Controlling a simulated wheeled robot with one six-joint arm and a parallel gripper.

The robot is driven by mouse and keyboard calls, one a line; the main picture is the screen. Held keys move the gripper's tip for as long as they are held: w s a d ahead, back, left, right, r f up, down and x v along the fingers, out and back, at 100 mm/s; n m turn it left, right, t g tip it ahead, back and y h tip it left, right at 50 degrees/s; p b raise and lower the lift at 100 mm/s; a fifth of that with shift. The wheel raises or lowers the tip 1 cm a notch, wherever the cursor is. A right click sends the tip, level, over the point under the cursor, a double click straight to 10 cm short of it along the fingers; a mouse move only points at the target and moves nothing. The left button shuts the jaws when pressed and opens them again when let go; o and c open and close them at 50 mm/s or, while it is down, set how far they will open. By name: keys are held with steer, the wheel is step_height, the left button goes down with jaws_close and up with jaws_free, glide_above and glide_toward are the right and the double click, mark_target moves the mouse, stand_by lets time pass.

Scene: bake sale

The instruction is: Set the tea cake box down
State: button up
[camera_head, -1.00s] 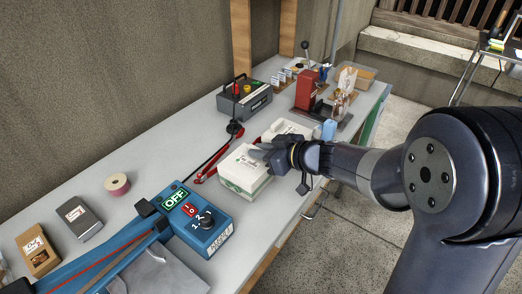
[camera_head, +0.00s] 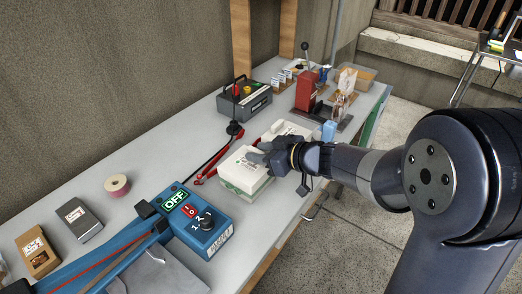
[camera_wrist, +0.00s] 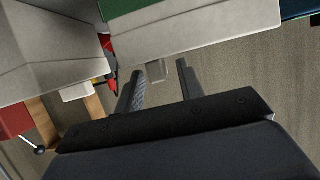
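A white box with pale green on its lower part (camera_head: 240,184), seemingly the tea cake box, is on the grey table (camera_head: 165,146) in the head view. A second white box (camera_head: 288,130) sits just behind it. My gripper (camera_head: 257,158) is at the near box's right upper edge. In the wrist view, my gripper's fingers (camera_wrist: 160,84) stand apart. A pale box face with a green strip (camera_wrist: 190,30) lies just beyond them, and a small pale tab (camera_wrist: 157,71) shows between them with gaps either side. Whether the box rests fully on the table is hard to tell.
A blue machine marked OFF (camera_head: 203,222) stands front left of the boxes. A grey control box (camera_head: 244,101) and a red device (camera_head: 306,90) stand behind. A pink tape roll (camera_head: 117,186) and two small packs (camera_head: 76,218) lie left. Bare table lies between.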

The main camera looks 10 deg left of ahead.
steer(key=b+v, duration=0.1)
steer(key=v, duration=1.1)
steer(key=shift+a, duration=0.1)
steer(key=p+x, duration=0.1)
steer(key=x, duration=1.1)
steer(key=shift+f+b, duration=0.3)
steer(key=shift+b, duration=0.25)
steer(key=shift+r+p, duration=0.35)
steer(key=shift+p, duration=0.1)
steer(key=shift+f, duration=0.15)
